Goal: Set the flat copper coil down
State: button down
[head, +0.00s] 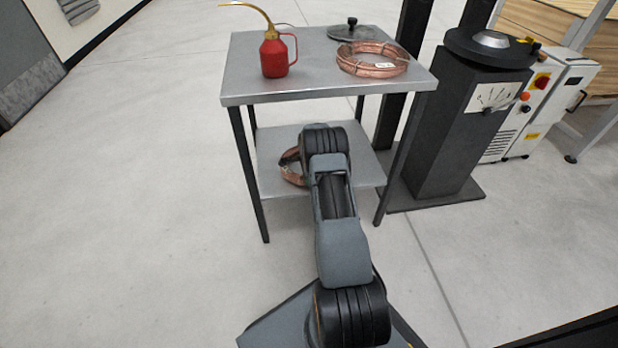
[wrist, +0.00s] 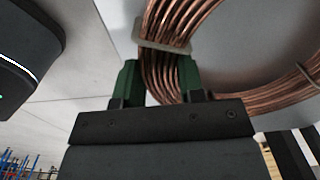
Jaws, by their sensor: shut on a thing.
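A copper coil (wrist: 180,20) fills the upper right of the wrist view, bound with a pale strap. The green fingers of my gripper (wrist: 160,75) are closed on its strands, one finger on each side. In the head view a copper coil (head: 291,172) shows at the lower shelf, partly hidden behind my arm. It appears to be the one in my gripper, which is itself hidden there. Whether the coil touches the shelf cannot be told. A second copper coil (head: 372,60), with a white tag, lies flat on the table top.
The grey table (head: 330,85) has a lower shelf (head: 365,165) and dark legs. A red oil can (head: 274,55) and a dark lidded disc (head: 352,30) stand on top. A dark pedestal with a dial (head: 455,130) stands close on the right. The floor at left is clear.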

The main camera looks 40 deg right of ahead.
jog(key=shift+f+b, duration=0.3)
jog(key=shift+f, duration=0.05)
jog(key=c, duration=1.1)
grip_release()
jog(key=o, duration=0.5)
jog(key=shift+c, duration=0.2)
